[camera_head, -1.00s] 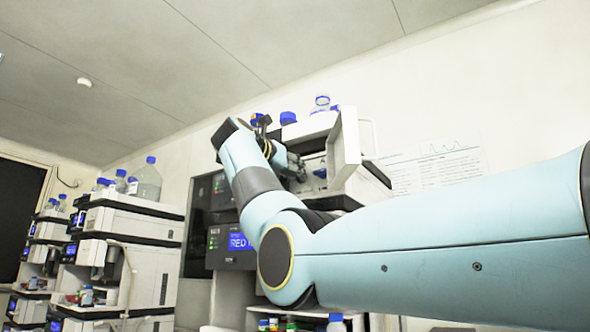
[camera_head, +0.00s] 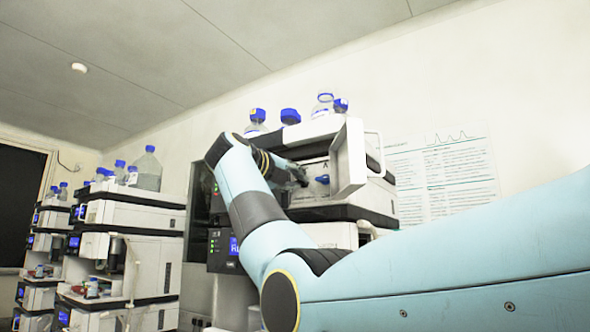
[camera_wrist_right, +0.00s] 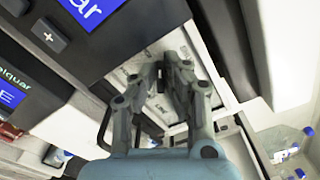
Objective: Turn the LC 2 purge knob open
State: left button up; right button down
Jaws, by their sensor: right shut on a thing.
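The LC 2 module with its white door (camera_head: 350,158) swung open stands on the stack in the head view. My right gripper (camera_head: 302,176) reaches in front of its pale inner panel. A small blue knob-like part (camera_head: 322,179) shows just right of the fingertips, near a letter A. In the right wrist view my right gripper's (camera_wrist_right: 167,62) fingers are close together against the pale panel (camera_wrist_right: 138,76), which bears printed marks. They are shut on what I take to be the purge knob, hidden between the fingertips. My left gripper is not in view.
Blue-capped bottles (camera_head: 290,117) stand on top of the stack. Other instrument stacks (camera_head: 130,222) stand to the left. A printed sheet (camera_head: 440,180) hangs on the right wall. In the right wrist view, a dark module with blue displays (camera_wrist_right: 88,10) lies close on the left.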

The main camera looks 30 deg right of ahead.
jog(key=n+p, duration=0.3)
jog(key=shift+r, duration=0.1)
jog(key=shift+f+n+p, duration=0.25)
jog(key=shift+n+p, duration=0.9)
jog(key=shift+n, duration=0.45)
jog(key=shift+w, duration=0.1)
jog(key=c, duration=1.4)
grip_release()
jog(key=shift+a, duration=0.1)
jog(key=shift+a+f, duration=0.1)
jog(key=v, duration=1.1)
jog(key=shift+a, duration=0.35)
